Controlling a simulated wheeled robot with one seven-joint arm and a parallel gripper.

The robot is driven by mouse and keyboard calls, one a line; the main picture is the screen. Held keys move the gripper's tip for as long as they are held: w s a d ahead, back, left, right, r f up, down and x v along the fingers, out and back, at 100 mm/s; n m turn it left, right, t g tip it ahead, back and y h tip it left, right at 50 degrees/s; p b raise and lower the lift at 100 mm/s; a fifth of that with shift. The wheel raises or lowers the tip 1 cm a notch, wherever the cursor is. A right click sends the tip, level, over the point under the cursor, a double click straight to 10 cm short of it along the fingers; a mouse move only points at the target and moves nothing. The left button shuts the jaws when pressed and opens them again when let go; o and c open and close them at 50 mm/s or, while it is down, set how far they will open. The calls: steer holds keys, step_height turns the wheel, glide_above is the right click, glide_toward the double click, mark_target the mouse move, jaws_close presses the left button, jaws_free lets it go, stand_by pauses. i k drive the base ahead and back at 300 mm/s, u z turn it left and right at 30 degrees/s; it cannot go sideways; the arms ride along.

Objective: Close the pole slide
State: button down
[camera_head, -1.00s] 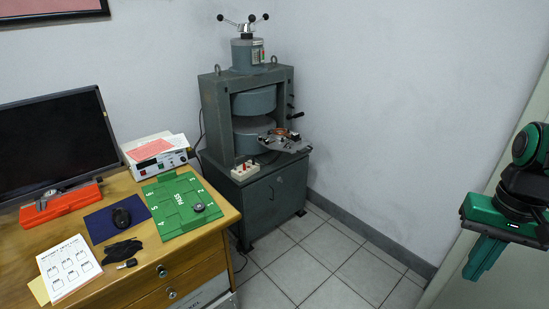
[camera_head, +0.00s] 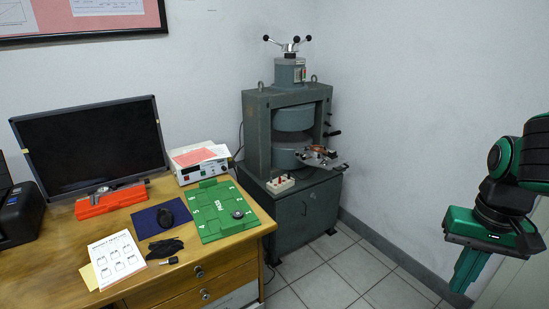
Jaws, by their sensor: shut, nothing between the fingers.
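The grey electromagnet (camera_head: 257,130) stands on a dark grey cabinet in the corner, with a gap between its upper pole (camera_head: 296,118) and lower pole (camera_head: 285,158). A slide (camera_head: 322,158) with a copper-coloured part sticks out from the front right of the gap, toward the room. A black-knobbed handle (camera_head: 333,133) is on the magnet's right side. My gripper (camera_head: 463,284) hangs at the right edge of the view, shut and empty. It is well apart from the magnet and the slide.
A wooden desk (camera_head: 235,243) at the left holds a monitor (camera_head: 92,145), a green board (camera_head: 213,222), a meter box (camera_head: 203,172) and a mouse. A terminal block (camera_head: 281,184) sits at the cabinet's front left. The tiled floor (camera_head: 335,270) between cabinet and arm is clear.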

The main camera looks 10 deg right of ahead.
mark_target(328, 164)
steer(key=u, duration=0.05)
steer(key=i, duration=1.4)
steer(key=z, duration=0.4)
